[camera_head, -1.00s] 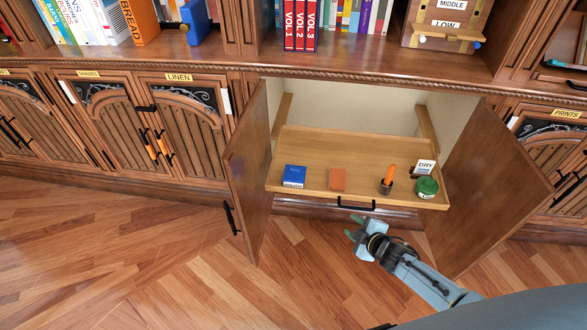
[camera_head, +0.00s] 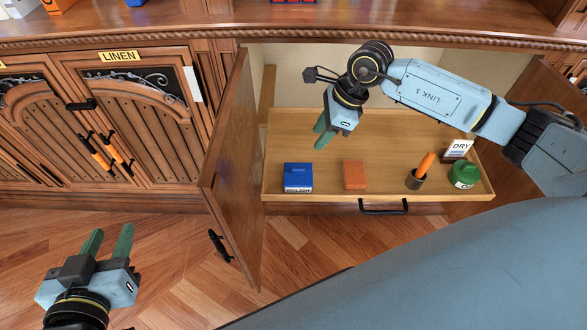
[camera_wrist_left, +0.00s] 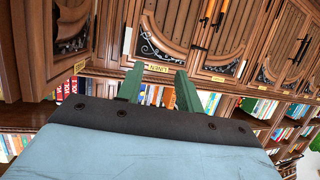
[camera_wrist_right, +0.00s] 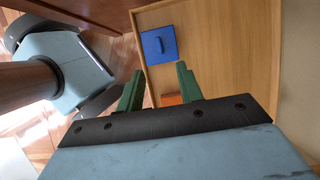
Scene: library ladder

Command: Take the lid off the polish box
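The blue polish box (camera_head: 298,178) sits at the left front of the pulled-out wooden tray (camera_head: 400,130), its blue lid on top with a small handle. The right wrist view shows the lid from above (camera_wrist_right: 159,45). My right gripper (camera_head: 324,136) is open and empty, pointing down above the tray, behind and a little right of the box, not touching it. My left gripper (camera_head: 107,243) is open and empty, low at the left over the floor, outside the open cabinet door. In the left wrist view its fingers (camera_wrist_left: 158,88) have nothing between them.
On the tray an orange-brown block (camera_head: 355,175) is right of the box, then a dark cup with an orange stick (camera_head: 416,179), a green tin (camera_head: 463,175) and a DRY card (camera_head: 459,148). The open left door (camera_head: 232,165) stands between my left gripper and the tray.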

